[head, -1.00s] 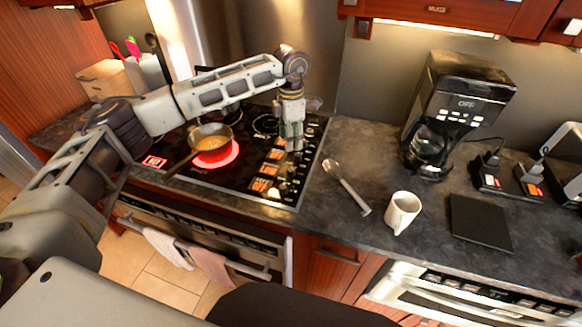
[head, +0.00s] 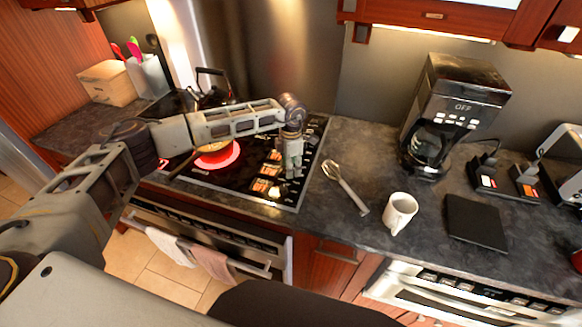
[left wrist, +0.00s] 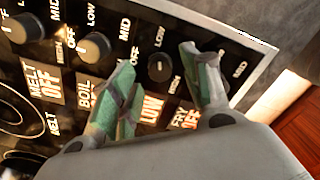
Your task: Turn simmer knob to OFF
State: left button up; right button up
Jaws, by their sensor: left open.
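The stove's control panel (left wrist: 66,62) fills the left and middle of the left wrist view, with several knobs and lit labels. A dark round knob (left wrist: 160,68) lies between the two green fingers of my left gripper (left wrist: 160,88), apart from both. The lit display below that knob reads LOW (left wrist: 152,108); its name is hidden by a finger, so I cannot read "simmer". Neighbouring displays read MELT OFF (left wrist: 45,82) and FRY OFF. In the head view my left gripper (head: 292,165) points down over the panel at the stove's right side, open and empty. My right gripper is not in view.
A pan (head: 213,147) sits on a glowing red burner behind my left arm. A kettle (head: 212,88) stands at the back of the stove.

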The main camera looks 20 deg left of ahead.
pick_arm(q)
jog(key=shift+f, duration=0.8)
jog(key=c, duration=1)
